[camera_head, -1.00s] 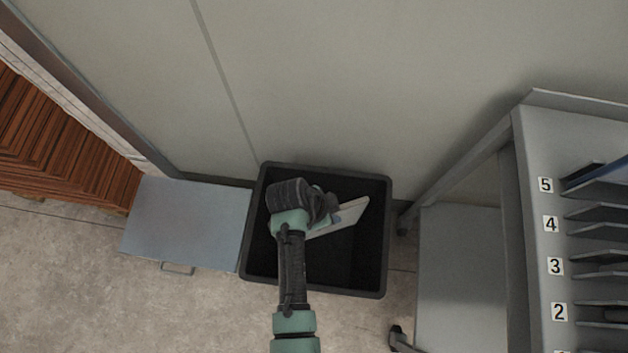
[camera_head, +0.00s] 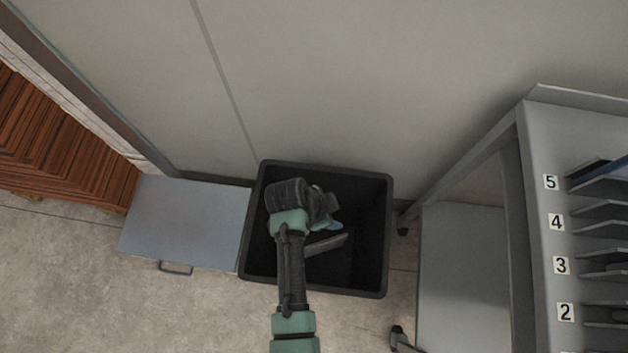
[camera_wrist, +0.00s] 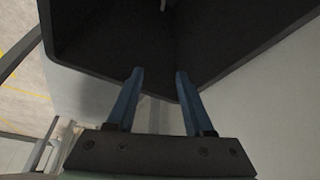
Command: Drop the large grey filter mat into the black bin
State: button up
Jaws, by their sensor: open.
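The black bin (camera_head: 384,235) stands on the floor against the wall, and its dark inside fills the top of the wrist view (camera_wrist: 135,35). The grey filter mat (camera_head: 327,244) is a pale slab inside the bin, lower than my gripper and partly hidden by my arm. I cannot tell whether it rests on the bin's floor. My gripper (camera_head: 335,218) is over the bin, apart from the mat. In the wrist view its two blue fingers (camera_wrist: 155,82) are open with nothing between them.
A grey flat panel with a handle (camera_head: 188,222) adjoins the bin on the left. A grey rack with numbered slots (camera_head: 545,235) and a wheeled grey cart (camera_head: 460,270) stand to the right. Wooden slats (camera_head: 60,150) are at far left. The wall is close behind the bin.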

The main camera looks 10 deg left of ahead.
jog(key=p+v, duration=0.2)
jog(key=v, duration=1)
jog(key=shift+r+p, duration=0.35)
